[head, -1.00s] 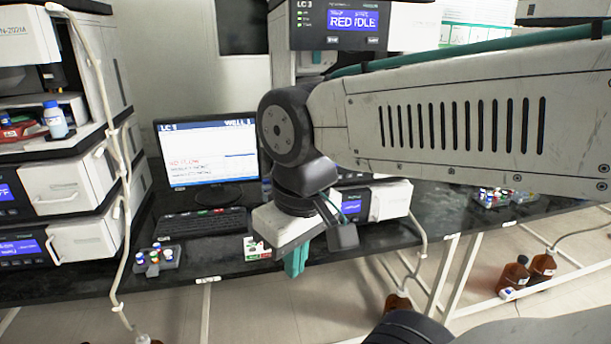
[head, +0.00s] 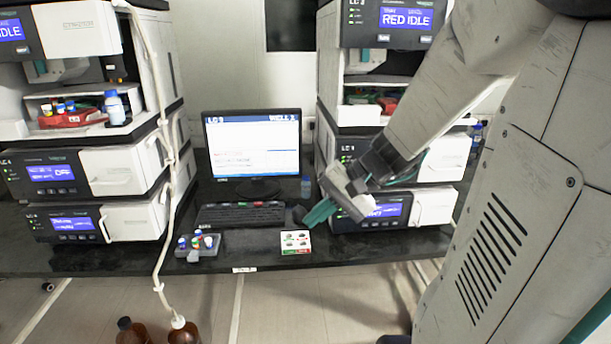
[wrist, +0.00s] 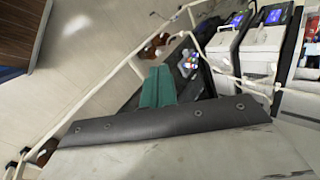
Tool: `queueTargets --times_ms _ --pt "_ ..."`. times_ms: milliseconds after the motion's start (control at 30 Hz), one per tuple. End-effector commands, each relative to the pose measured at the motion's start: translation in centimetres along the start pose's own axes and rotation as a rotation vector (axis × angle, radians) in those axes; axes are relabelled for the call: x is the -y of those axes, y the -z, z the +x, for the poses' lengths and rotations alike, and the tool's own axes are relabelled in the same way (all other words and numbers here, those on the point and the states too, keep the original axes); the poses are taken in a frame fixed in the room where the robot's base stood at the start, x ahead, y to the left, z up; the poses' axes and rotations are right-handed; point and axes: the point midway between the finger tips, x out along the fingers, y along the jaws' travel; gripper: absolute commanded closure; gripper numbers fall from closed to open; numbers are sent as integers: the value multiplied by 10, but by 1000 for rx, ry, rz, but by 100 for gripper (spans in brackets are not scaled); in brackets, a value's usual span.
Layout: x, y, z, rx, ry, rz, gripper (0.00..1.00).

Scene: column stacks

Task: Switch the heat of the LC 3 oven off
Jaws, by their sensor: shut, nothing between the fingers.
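I cannot tell which module is the oven. My gripper (head: 318,213) is shut and empty, its teal fingers in front of the lower module's left side. The fingers also show in the wrist view (wrist: 158,88).
A similar left stack has an upper module reading OFF (head: 52,173). Between the stacks are a monitor (head: 254,150), a keyboard (head: 240,215), a vial rack (head: 197,246) and a small card (head: 296,242). A pale tube hangs along the left stack. Brown bottles stand on the floor.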

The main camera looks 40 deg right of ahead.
Motion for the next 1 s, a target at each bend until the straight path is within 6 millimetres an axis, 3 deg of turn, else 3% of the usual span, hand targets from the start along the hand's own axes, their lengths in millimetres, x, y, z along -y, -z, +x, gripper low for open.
queueTargets --times_ms 33,100,200,333,433,567,1000 --pt "-15 31 -9 -62 82 104 100" --pt "-35 71 -24 -161 191 220 100" --pt "-69 116 -48 -297 315 358 100" --pt "-110 153 -75 -438 417 481 100" --pt "-133 167 -88 -506 460 538 100" --pt "-146 175 -97 -549 486 570 100" --pt "-146 178 -97 -552 488 572 100"
